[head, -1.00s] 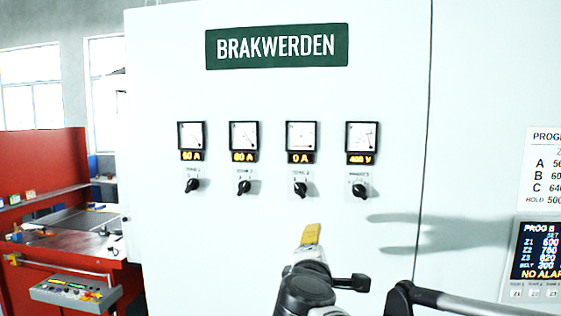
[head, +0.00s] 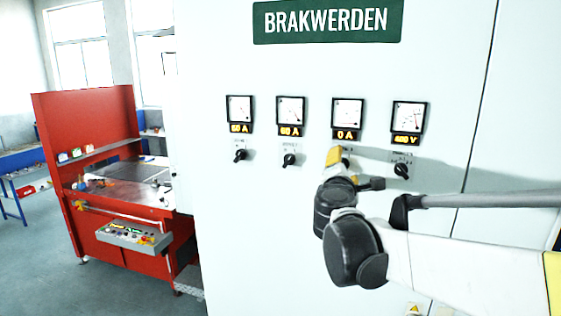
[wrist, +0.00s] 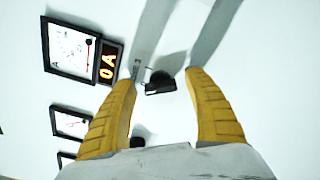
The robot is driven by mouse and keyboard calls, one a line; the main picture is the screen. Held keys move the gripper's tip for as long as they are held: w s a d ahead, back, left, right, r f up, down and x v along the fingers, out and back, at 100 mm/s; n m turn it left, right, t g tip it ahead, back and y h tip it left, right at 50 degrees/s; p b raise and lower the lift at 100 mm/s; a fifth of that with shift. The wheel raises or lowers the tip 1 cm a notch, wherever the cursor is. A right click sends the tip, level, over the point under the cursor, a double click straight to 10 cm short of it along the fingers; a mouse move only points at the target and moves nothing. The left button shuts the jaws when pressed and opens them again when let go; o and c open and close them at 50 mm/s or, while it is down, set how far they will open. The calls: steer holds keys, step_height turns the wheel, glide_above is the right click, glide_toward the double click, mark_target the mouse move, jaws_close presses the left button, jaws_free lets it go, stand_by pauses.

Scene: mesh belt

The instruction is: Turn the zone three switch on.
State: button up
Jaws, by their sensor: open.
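The zone three switch is a black rotary knob (wrist: 160,82), seen in the wrist view between the two yellow fingers. My gripper (wrist: 163,75) is open around it; I cannot tell whether a finger touches it. In the head view my gripper (head: 334,157) hides this switch, just below the third meter (head: 347,112). That meter's orange readout shows 0 A, and the readout (wrist: 108,62) also shows in the wrist view. The knob's exact setting is hard to make out.
Two similar knobs (head: 240,155) (head: 289,159) sit to the left under meters, and a fourth (head: 401,170) sits close to the right. The white cabinet (head: 235,230) is flat and clear below them. A red workbench (head: 110,245) stands at the left.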

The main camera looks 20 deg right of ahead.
steer(key=shift+w+d, duration=0.15)
steer(key=shift+w, duration=0.1)
steer(key=c, duration=1.2)
steer(key=shift+m, duration=0.4)
steer(key=m+b, duration=0.2)
steer(key=m, duration=0.3)
steer(key=shift+f+m, duration=0.15)
steer(key=shift+m, duration=0.15)
steer(key=m+b, duration=0.1)
steer(key=m, duration=0.4)
steer(key=shift+b, duration=0.3)
steer(key=shift+m, duration=0.4)
